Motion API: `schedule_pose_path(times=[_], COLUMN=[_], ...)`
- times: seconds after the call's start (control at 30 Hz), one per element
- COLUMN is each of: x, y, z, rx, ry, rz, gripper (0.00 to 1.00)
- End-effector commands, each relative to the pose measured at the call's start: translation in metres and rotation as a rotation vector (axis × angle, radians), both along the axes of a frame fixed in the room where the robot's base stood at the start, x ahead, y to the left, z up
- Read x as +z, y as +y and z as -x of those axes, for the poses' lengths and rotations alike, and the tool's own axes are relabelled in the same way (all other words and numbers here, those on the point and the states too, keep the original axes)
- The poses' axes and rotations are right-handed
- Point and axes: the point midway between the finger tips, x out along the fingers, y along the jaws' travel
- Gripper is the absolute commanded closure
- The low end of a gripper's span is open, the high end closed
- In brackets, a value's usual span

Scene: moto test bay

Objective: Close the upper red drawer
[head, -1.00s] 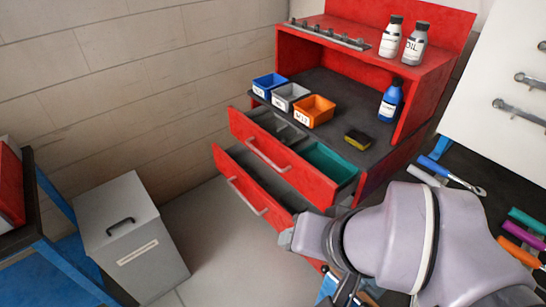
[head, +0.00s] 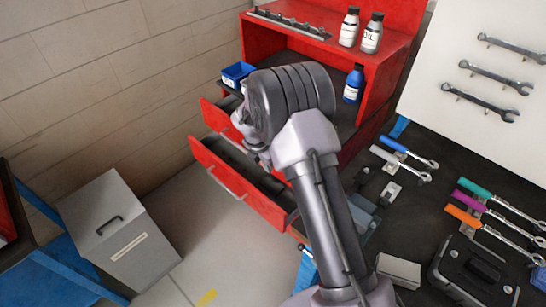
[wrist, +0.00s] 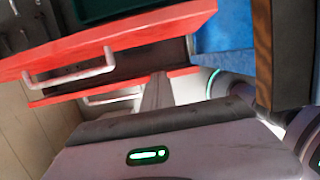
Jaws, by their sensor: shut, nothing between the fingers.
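The upper red drawer (head: 218,117) stands pulled out of the red cabinet, and my arm hides its right part in the head view. In the wrist view, the upper drawer's red front (wrist: 130,35) and pale handle (wrist: 70,68) show, with a teal tray (wrist: 105,8) inside. The lower red drawer (head: 240,183) is also pulled out, below it. My gripper (wrist: 157,78) is shut and empty, close to the drawer fronts; I cannot tell whether it touches them. In the head view my wrist mostly hides the gripper.
A blue bin (head: 237,73) and a blue bottle (head: 353,84) stand on the cabinet's worktop. A grey lidded bin (head: 120,230) stands on the floor at left. A dark bench (head: 420,230) with tools lies at right. Open floor lies before the drawers.

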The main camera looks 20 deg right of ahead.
Motion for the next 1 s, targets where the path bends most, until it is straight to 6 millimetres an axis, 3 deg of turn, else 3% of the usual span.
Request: schedule_pose_path(times=[0.47, 0.7, 1.0], x=[-0.097, -0.095, -0.093], y=[-0.020, -0.049, -0.055], z=[-0.010, -0.027, -0.030], rx=[-0.005, -0.008, -0.006], ry=[0.002, -0.001, 0.000], rz=[-0.002, -0.003, -0.002], gripper=[1.00, 1.00, 1.00])
